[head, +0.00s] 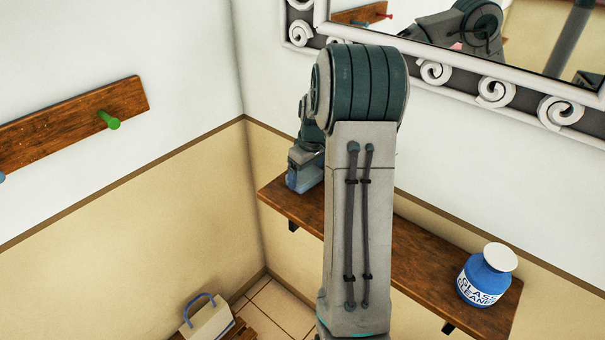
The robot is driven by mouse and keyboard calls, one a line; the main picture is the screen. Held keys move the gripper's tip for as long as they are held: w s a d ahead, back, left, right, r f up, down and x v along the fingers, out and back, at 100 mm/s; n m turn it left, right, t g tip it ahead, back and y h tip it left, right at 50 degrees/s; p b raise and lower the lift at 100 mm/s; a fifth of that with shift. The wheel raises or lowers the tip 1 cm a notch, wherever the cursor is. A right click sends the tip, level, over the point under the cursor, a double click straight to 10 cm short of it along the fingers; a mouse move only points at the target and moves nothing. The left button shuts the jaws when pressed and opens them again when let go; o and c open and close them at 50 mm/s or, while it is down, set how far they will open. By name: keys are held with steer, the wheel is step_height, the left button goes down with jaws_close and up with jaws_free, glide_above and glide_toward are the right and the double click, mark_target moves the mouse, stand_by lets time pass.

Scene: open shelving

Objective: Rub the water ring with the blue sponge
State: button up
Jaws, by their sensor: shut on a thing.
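My gripper (306,170) is low over the left end of the wooden wall shelf (420,244), partly hidden behind my own arm. It is shut on the blue sponge, of which only a small bluish patch (297,182) shows at the shelf top. The fingertips are too small to make out, and I cannot tell whether the sponge touches the wood. I see no water ring; the shelf under the gripper and behind my arm is hidden.
A blue glass cleaner bottle (482,278) with a white top stands at the shelf's right end. A mirror (540,40) with a scrolled frame hangs above. A peg rail (75,115) is on the left wall. A bag (207,318) sits low down. The shelf between arm and bottle looks clear.

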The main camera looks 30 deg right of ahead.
steer(key=shift+w+d+r, duration=0.3)
steer(key=shift+d+r, duration=0.25)
steer(key=shift+d, duration=0.3)
steer(key=shift+a, duration=0.25)
steer(key=shift+s+a+f+b, duration=0.2)
steer(key=shift+s+a+b, duration=0.05)
steer(key=shift+b, duration=0.15)
steer(key=shift+s+a+r, duration=0.1)
steer(key=shift+s+a, duration=0.1)
steer(key=shift+a, duration=0.3)
steer(key=a, duration=0.3)
steer(key=shift+s+a+b, duration=0.15)
steer(key=shift+s+b, duration=0.2)
steer(key=shift+s+a+f+b, duration=0.1)
steer(key=shift+s+a+b, duration=0.15)
steer(key=shift+a, duration=0.45)
steer(key=shift+s+a+f+b, duration=0.1)
steer(key=shift+s+a+b, duration=0.15)
steer(key=shift+a, duration=0.45)
steer(key=shift+s+a+f+b, duration=0.15)
steer(key=shift+s+a, duration=0.2)
steer(key=shift+a, duration=0.35)
steer(key=shift+r, duration=0.1)
steer(key=shift+r, duration=0.15)
